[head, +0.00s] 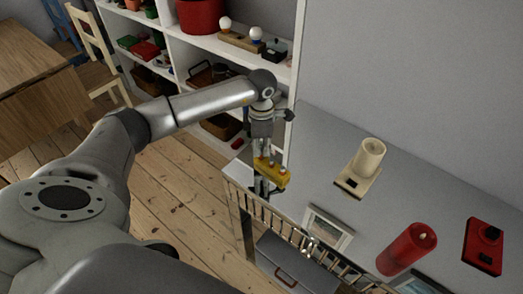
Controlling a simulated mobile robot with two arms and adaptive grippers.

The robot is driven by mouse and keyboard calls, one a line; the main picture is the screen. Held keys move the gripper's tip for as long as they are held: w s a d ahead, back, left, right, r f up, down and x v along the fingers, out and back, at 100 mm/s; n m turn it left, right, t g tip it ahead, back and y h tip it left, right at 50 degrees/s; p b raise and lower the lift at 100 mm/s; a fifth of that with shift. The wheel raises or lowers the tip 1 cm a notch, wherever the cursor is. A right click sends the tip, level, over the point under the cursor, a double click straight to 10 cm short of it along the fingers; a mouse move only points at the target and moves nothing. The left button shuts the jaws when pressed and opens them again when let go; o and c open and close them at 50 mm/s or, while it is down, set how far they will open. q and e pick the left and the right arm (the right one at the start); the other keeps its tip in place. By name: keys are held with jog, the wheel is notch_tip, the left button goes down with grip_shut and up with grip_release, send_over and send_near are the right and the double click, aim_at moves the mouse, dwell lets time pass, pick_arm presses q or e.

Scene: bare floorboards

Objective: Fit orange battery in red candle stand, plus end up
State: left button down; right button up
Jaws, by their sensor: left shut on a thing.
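My left gripper (266,184) hangs over the left end of the grey tabletop, by its railed edge. It is shut on a small yellow-orange piece (272,172), which looks like the orange battery. The fingers partly hide it, and I cannot make out which end is plus. A red block with a black round part on top (484,247), which looks like the red candle stand, lies at the far right, well apart from the gripper. A red candle (407,249) is to the left of that block. My right gripper is not in view.
A framed picture (328,229) is near the railing (290,232). White shelves (235,48) with several items stand behind. The grey tabletop (325,150) is clear along the wall.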

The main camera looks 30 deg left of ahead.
pick_arm(q)
jog(key=s+d+r+b, duration=0.4)
jog(key=s+d+r, duration=0.2)
jog(key=s+r, duration=0.65)
jog(key=s+d+f+m, duration=0.1)
jog(key=d+f+m, duration=0.1)
jog(key=m, duration=1)
jog(key=s+d+f+m, duration=0.1)
jog(key=d+m, duration=0.4)
jog(key=m, duration=0.8)
jog(key=shift+s+d+f, duration=0.2)
jog(key=shift+d+f, duration=0.05)
jog(key=shift+f, duration=0.5)
